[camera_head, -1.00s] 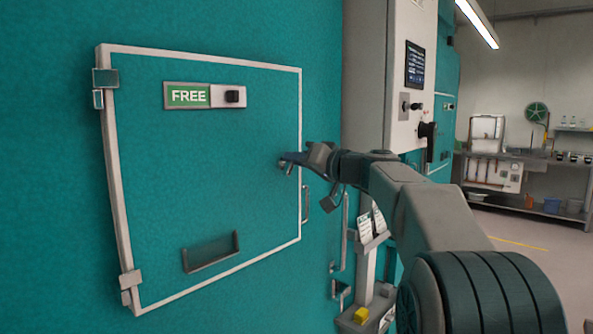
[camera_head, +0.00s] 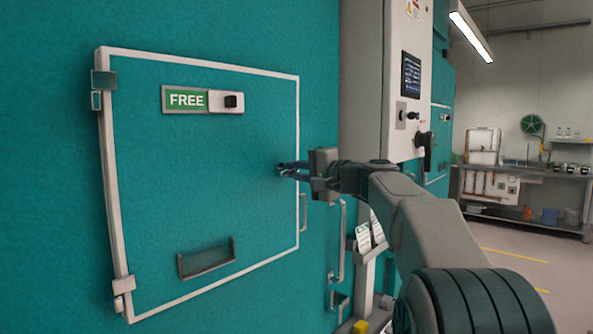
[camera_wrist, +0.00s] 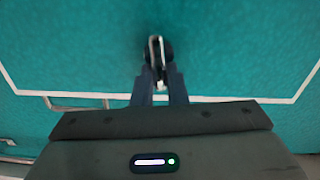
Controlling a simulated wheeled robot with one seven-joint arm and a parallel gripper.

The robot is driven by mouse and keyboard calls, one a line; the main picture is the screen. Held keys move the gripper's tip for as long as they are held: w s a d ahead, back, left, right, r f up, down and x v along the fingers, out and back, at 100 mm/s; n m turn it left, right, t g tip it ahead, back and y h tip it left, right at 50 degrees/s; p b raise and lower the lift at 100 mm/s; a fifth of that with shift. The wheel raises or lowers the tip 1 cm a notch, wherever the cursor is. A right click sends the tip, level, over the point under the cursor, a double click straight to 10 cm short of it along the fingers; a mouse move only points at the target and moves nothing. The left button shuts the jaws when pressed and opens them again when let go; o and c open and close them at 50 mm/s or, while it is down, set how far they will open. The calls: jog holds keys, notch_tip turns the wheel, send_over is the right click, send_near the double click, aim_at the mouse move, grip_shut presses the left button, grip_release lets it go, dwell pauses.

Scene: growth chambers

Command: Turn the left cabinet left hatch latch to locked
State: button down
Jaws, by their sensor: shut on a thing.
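The left hatch (camera_head: 150,220) is a teal panel with a white frame, flat in its frame on the teal cabinet. Its latch (camera_wrist: 157,50) shows in the wrist view as a small metal lever on a dark round base, near the hatch's right edge. My gripper (camera_head: 284,170) is at the latch, its fingers shut on the lever. In the wrist view the gripper (camera_wrist: 160,78) points straight at the latch, a finger on each side of it. In the head view the fingers mostly hide the latch.
A pocket-like handle (camera_head: 207,258) is low on the hatch. A grey control column (camera_head: 395,90) stands right of my gripper. A bench (camera_head: 530,180) is at the far right.

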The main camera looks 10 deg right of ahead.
jog(key=shift+f+m, duration=0.1)
jog(key=shift+m, duration=0.5)
jog(key=c, duration=1.4)
grip_release()
jog(key=shift+d, duration=0.1)
jog(key=shift+c, duration=0.2)
jog(key=b+v, duration=0.2)
jog(key=v, duration=1.2)
jog(key=shift+b, duration=0.4)
